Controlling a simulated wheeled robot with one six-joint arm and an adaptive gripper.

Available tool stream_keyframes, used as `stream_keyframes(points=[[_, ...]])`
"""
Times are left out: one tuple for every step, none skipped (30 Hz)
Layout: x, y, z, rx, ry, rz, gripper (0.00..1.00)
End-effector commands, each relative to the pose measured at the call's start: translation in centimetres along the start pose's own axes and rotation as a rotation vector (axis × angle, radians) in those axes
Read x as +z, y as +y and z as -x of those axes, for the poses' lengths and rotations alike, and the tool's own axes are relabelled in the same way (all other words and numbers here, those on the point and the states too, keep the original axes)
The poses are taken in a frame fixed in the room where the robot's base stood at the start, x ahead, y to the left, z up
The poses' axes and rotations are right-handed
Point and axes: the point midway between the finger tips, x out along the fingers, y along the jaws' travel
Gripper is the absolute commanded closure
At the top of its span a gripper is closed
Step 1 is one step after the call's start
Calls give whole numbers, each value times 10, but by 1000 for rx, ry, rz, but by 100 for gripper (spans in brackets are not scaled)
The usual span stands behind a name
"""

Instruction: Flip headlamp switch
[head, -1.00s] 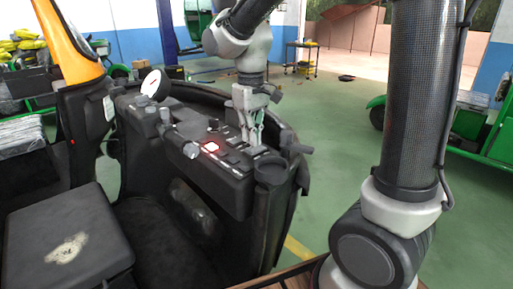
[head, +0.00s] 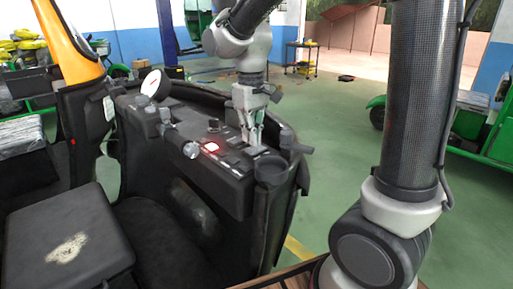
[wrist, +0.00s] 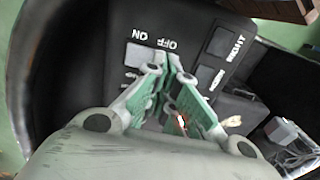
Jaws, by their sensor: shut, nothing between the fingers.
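The black dashboard (head: 222,180) carries a row of rocker switches. In the wrist view, a grey rocker switch (wrist: 140,56) lies beside printed ON and OFF labels, which appear upside down; I cannot tell whether it is the headlamp switch or which way it is set. My gripper (head: 253,142) points down over the right part of the panel. In the wrist view its green-padded fingers (wrist: 171,62) are shut and empty, just right of that switch, close to the OFF label. I cannot tell whether the tips touch the panel. The fingers hide part of the panel.
A black cup-like holder (head: 271,169) sits close below my gripper. Open green floor (head: 335,135) lies to the right.

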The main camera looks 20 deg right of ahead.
Motion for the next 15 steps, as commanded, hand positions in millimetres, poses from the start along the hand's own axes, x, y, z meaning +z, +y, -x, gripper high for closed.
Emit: stream_keyframes(points=[[0,0,0,0,0,0,100],[0,0,0,0,0,0,100],[0,0,0,0,0,0,100],[0,0,0,0,0,0,100],[0,0,0,0,0,0,100],[0,0,-1,0,0,0,100],[0,0,-1,0,0,0,100],[0,0,-2,0,0,0,100],[0,0,-2,0,0,0,100],[0,0,-3,0,0,0,100],[0,0,-3,0,0,0,100],[0,0,-4,0,0,0,100],[0,0,-4,0,0,0,100],[0,0,-5,0,0,0,100],[0,0,-5,0,0,0,100]])
